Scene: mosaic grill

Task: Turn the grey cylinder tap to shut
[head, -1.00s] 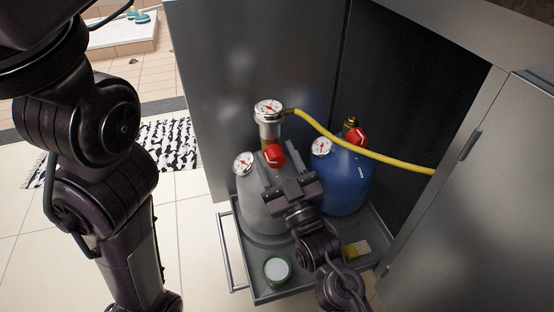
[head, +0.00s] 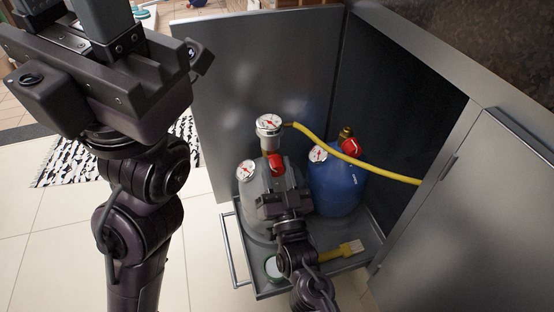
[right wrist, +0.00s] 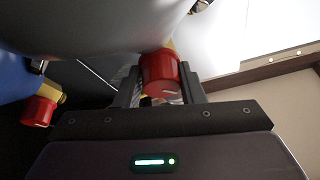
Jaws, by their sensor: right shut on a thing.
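The grey cylinder (head: 253,210) stands upright in the pulled-out drawer. Its red tap (head: 276,163) is on top, below a round gauge (head: 268,125) with a yellow hose. My right gripper (head: 279,180) is shut on this tap. In the right wrist view the red tap (right wrist: 163,75) sits between the two fingers (right wrist: 162,90). The tap's marking is too small to read. My left gripper (head: 112,22) is raised at the upper left, away from the cylinders, with its fingertips cut off by the frame.
A blue cylinder (head: 337,190) with its own red tap (head: 352,149) stands to the right. The yellow hose (head: 372,172) runs right into the cabinet. A brush (head: 343,251) and a green-rimmed tin (head: 272,267) lie in the drawer (head: 262,291). A cabinet door (head: 452,215) stands at right.

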